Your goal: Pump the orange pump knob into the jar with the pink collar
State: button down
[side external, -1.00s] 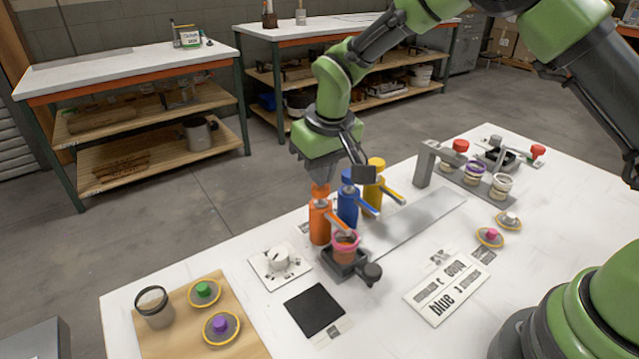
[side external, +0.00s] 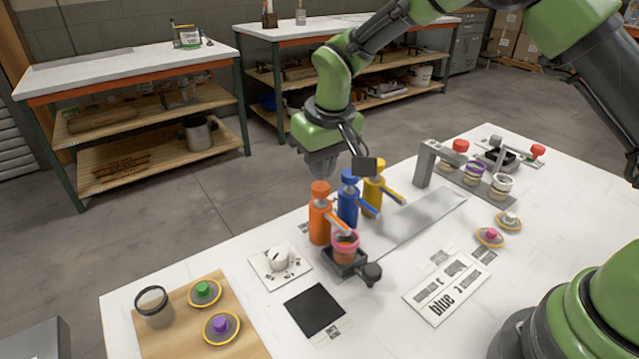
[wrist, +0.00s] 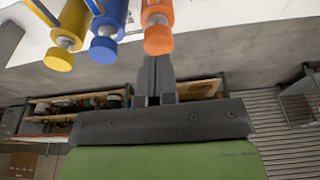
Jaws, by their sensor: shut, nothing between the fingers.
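The orange pump bottle (side external: 319,222) stands at the left end of the row of pumps, and its orange knob (side external: 320,188) is on top. The knob also shows in the wrist view (wrist: 158,40), just beyond the fingertips. My gripper (wrist: 153,62) is shut and empty, a little above the knob and apart from it. The jar with the pink collar (side external: 345,247) sits in a black holder under the orange pump's spout. Orange colour shows inside the jar.
Blue (side external: 348,200) and yellow (side external: 374,190) pumps stand close to the right of the orange one. A white dial plate (side external: 280,264) lies to the left. A grey stand (side external: 432,165) with jars is at the back right. A card reading "blue" (side external: 449,287) lies in front.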

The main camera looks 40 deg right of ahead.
jog(key=shift+r, duration=2)
jog(key=s+d+r+m+t+y, duration=0.1)
jog(key=s+d+r+t, duration=0.15)
jog(key=s+r, duration=0.5)
jog(key=s+d+r+m+t+y, duration=0.1)
jog(key=s+d+r+m, duration=0.15)
jog(key=s+r, duration=0.55)
jog(key=s+d+f+t, duration=0.1)
jog(key=s+f, duration=0.1)
jog(key=s, duration=0.8)
jog(key=shift+d+f, duration=0.15)
jog(key=shift+f, duration=0.1)
